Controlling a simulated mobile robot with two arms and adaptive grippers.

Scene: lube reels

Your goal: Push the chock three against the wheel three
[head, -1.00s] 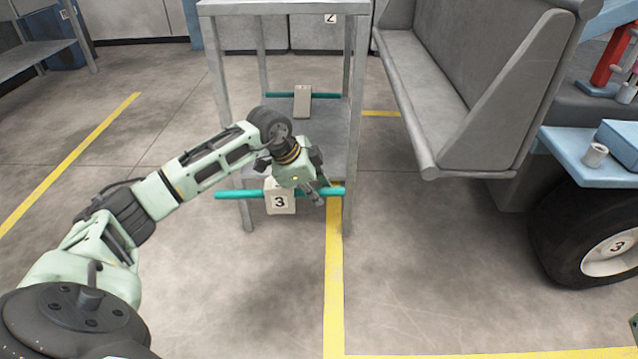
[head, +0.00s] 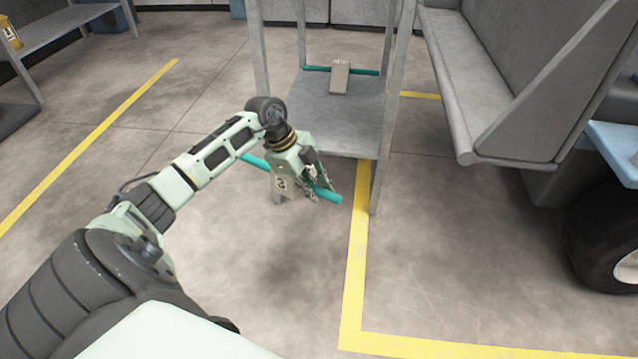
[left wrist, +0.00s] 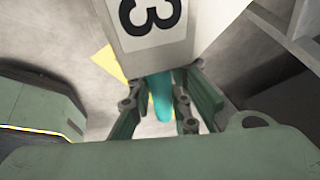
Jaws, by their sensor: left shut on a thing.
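Chock three (head: 285,188) is a pale wedge block with a "3" label and a teal bar running through it. My left gripper (head: 322,185) is shut on the right-hand part of the teal bar, and the chock hangs tilted in front of the rack. In the left wrist view, the block with its "3" (left wrist: 155,25) fills the top, and the teal bar lies between the fingers (left wrist: 160,105). Wheel three (head: 610,240), a black tyre with a pale hub, is at the right edge, well apart from the chock. My right gripper is not in view.
A grey metal rack (head: 340,138) stands behind the chock, with another teal-barred chock (head: 340,78) on its low shelf. A grey vehicle body (head: 480,110) rises at the right. Yellow floor lines (head: 354,260) cross the open floor in front.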

